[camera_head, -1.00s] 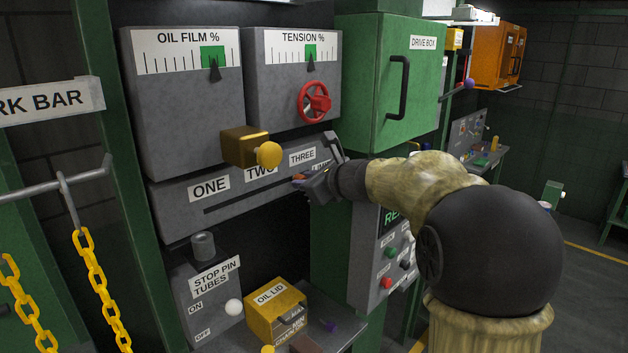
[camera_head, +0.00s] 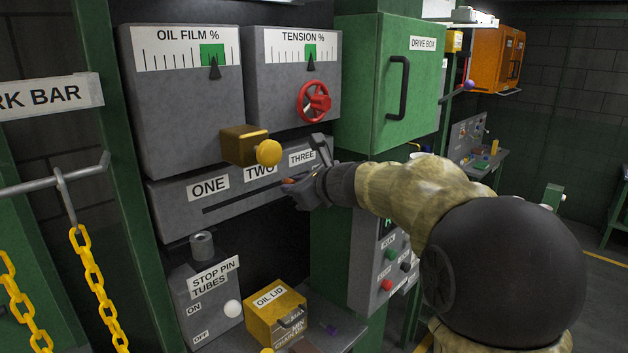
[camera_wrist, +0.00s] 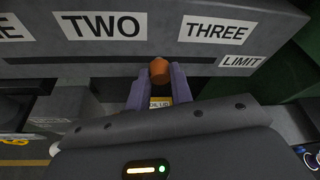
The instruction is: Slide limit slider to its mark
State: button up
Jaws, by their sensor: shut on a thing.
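The limit slider's orange knob (camera_wrist: 158,70) sits at the slot of the grey panel (camera_head: 165,213), which bears the labels ONE (camera_head: 208,186), TWO (camera_wrist: 101,25), THREE (camera_wrist: 217,30) and LIMIT (camera_wrist: 241,62). In the wrist view the knob stands below the gap between TWO and THREE, left of LIMIT. My gripper (camera_wrist: 159,84) is shut on the knob, one purple-grey finger on each side. In the head view my gripper (camera_head: 297,186) covers most of the knob, and only a bit of orange shows. LIMIT is hidden there.
A yellow knob on a brass block (camera_head: 268,152) juts out above the panel. A red handwheel (camera_head: 314,102) and a green drive box (camera_head: 385,85) are above my arm. The oil lid box (camera_head: 275,313) stands below. The slot's left part is clear.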

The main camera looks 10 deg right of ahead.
jog(key=shift+s+a+b, duration=0.35)
jog(key=shift+s+a, duration=0.5)
jog(key=shift+a, duration=0.25)
jog(key=shift+s+a+b, duration=0.35)
jog(key=shift+s+a, duration=0.45)
jog(key=shift+a, duration=0.3)
jog(key=o, duration=0.8)
jog(key=shift+o, duration=0.2)
jog(key=b, duration=0.2)
send_near(265, 192)
jog(key=shift+s+d+f, duration=0.75)
jog(key=shift+d+f, duration=0.15)
